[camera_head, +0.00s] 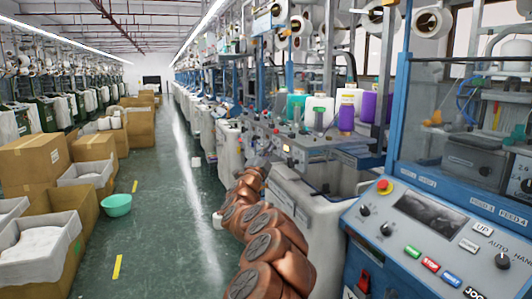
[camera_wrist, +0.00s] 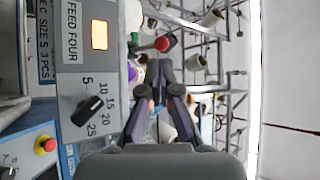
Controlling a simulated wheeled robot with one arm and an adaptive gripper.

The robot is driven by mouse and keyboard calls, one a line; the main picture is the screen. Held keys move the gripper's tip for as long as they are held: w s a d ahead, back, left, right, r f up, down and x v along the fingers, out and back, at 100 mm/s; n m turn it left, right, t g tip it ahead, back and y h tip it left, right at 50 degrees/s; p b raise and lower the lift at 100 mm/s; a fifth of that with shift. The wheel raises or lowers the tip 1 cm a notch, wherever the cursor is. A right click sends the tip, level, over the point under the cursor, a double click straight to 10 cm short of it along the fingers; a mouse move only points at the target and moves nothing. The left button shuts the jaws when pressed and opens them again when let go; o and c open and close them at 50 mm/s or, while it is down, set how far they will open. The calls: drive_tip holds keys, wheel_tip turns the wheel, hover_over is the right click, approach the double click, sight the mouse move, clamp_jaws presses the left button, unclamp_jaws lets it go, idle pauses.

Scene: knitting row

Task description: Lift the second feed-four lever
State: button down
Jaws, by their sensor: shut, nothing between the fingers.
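In the wrist view a lever with a red ball end (camera_wrist: 162,44) sticks out from the edge of a grey control box (camera_wrist: 100,70). The box carries a "FEED FOUR" label (camera_wrist: 72,32), a lit amber lamp (camera_wrist: 99,35) and a black dial (camera_wrist: 88,110). The view is turned sideways, so the label reads down the picture. My gripper (camera_wrist: 159,66) is shut and empty, its fingertips just below the red ball in the picture. I cannot tell whether they touch it. In the head view my gripper (camera_head: 262,148) is small, beside the machine row, and the lever is not clear.
A near blue panel (camera_head: 430,235) with a red stop button (camera_head: 383,186) stands at the right. Green yarn cones (camera_head: 296,107) and purple ones (camera_head: 346,116) sit above the machines. Cardboard boxes (camera_head: 95,148) and a teal basin (camera_head: 117,205) line the left. The green aisle floor (camera_head: 165,215) is open.

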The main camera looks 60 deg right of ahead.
sight(275, 133)
drive_tip(key=shift+p+x, duration=0.6)
drive_tip(key=shift+x, duration=1.9)
drive_tip(key=shift+r, duration=0.1)
drive_tip(key=shift+a, duration=0.1)
